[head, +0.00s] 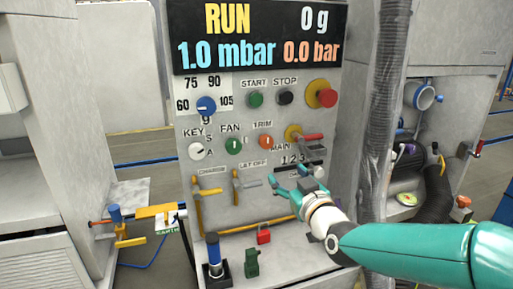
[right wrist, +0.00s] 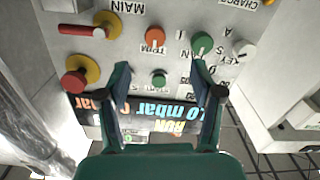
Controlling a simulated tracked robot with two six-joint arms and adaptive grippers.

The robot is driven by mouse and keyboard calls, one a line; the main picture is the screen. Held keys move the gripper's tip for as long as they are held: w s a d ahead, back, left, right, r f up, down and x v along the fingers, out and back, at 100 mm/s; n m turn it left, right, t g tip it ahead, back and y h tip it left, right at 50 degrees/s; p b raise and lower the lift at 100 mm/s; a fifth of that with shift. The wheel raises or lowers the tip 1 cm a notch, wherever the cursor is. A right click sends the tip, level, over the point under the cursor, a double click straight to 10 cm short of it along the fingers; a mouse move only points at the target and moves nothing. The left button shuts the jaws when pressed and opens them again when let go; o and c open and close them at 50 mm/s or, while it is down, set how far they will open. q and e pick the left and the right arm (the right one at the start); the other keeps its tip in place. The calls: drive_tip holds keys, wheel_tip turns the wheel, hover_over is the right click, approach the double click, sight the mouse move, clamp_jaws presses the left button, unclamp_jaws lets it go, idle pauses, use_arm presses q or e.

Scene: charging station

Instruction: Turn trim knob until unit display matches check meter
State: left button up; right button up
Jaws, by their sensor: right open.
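The orange trim knob (head: 265,141) is on the grey panel, right of the green fan knob (head: 234,145). It also shows in the upside-down right wrist view (right wrist: 155,37), beyond the fingertips. The unit display (head: 258,38) above reads RUN, 0 g, 1.0 mbar and 0.0 bar. My right gripper (head: 287,180) is open and empty in front of the lower panel; in the head view it appears below and right of the trim knob, apart from it. I cannot pick out a check meter. My left gripper is not in view.
A blue dial (head: 206,106), green start button (head: 255,99), black stop button (head: 285,98), red button (head: 327,97) and red-handled main switch (head: 308,136) surround the knob. Yellow levers (head: 239,189) stand out below. A grey hose (head: 384,110) hangs at the right.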

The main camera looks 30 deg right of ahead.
sight(268, 145)
drive_tip(key=p+x, duration=0.1)
drive_tip(key=x, duration=0.4)
drive_tip(key=r+p+x, duration=0.1)
drive_tip(key=x, duration=0.5)
drive_tip(key=r+p+x, duration=0.1)
drive_tip(key=x, duration=0.4)
drive_tip(key=shift+w+d+p, duration=0.3)
drive_tip(key=shift+d+p, duration=0.1)
drive_tip(key=c, duration=1.1)
drive_tip(key=shift+c, duration=0.2)
drive_tip(key=shift+f+n, duration=0.1)
drive_tip(key=shift+n, duration=0.2)
